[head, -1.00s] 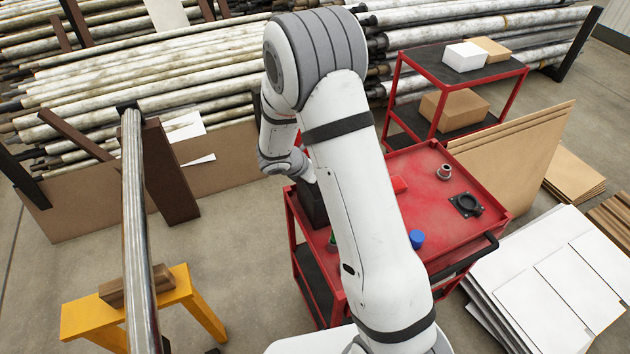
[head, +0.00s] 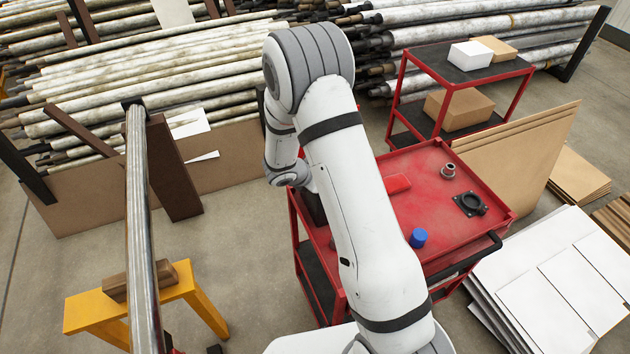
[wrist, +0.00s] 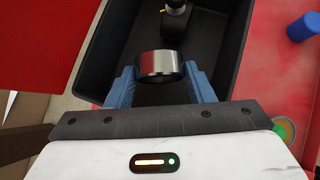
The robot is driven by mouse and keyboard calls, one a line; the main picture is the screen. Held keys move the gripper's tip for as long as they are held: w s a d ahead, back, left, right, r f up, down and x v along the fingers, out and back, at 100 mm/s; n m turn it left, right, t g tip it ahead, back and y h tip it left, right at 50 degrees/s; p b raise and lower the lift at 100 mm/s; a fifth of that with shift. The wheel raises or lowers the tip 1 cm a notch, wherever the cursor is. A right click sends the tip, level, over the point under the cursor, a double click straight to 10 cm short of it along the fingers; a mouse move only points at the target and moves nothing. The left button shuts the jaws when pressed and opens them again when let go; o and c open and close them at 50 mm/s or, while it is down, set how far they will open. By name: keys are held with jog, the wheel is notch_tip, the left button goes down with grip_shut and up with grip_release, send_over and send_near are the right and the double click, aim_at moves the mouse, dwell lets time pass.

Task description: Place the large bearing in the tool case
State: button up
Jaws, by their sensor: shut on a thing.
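The large bearing (wrist: 160,66), a shiny steel ring with a dark bore, is held between the blue fingers of my gripper (wrist: 162,82) in the wrist view. My gripper is shut on it. The black tool case (wrist: 102,50) lies open below and around the bearing in that view. I cannot tell how far the bearing is above the case floor. In the head view, my arm hides the gripper and the bearing. Only a dark edge of the tool case (head: 314,208) shows beside my arm.
A black object (wrist: 175,20) with a yellow mark is inside the case at its far end. A blue cylinder (head: 418,238), a black flanged part (head: 470,204), a metal bushing (head: 448,170) and a red block (head: 397,184) sit on the red cart (head: 425,160).

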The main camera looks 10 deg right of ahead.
jog(key=shift+s+f, duration=0.1)
jog(key=shift+f, duration=0.25)
